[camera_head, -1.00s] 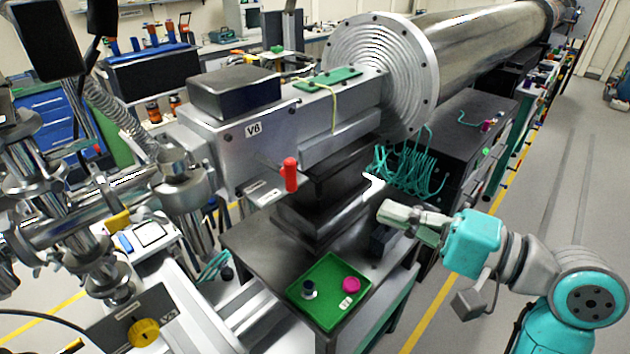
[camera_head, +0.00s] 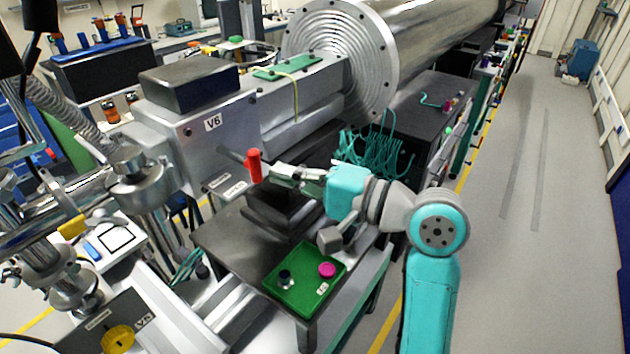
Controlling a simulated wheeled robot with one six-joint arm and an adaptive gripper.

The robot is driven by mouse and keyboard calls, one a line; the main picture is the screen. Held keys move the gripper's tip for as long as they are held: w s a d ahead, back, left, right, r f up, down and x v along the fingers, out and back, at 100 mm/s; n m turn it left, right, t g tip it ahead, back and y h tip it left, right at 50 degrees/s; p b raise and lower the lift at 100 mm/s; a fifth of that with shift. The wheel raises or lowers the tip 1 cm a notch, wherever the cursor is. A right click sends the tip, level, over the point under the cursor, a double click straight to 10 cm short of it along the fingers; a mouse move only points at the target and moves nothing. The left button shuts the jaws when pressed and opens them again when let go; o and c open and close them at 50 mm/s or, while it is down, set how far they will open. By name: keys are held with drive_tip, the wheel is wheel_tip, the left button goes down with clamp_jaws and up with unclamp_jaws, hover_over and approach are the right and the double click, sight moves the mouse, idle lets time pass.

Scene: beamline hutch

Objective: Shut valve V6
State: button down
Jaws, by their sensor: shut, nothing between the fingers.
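Valve V6 is a grey metal box (camera_head: 205,150) with a black block on top and a "V6" label on its front face. Its red handle (camera_head: 254,166) stands upright on a lever at the lower front of the box. My gripper (camera_head: 274,172) is shut and empty, with its tips just right of the red handle. I cannot tell whether the tips touch the handle. My teal and grey arm comes in from the right.
A green tray (camera_head: 301,308) with a dark knob and a magenta piece is on the dark table (camera_head: 228,240) below. Teal cables (camera_head: 372,155) hang behind my gripper. A yellow knob (camera_head: 118,340) is at the lower left. Open floor lies to the right.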

sight(255, 167)
drive_tip(key=shift+x, duration=0.95)
drive_tip(key=x, duration=0.2)
drive_tip(key=w+x, duration=0.1)
drive_tip(key=x, duration=0.2)
drive_tip(key=shift+w, duration=0.1)
drive_tip(key=shift+d, duration=0.15)
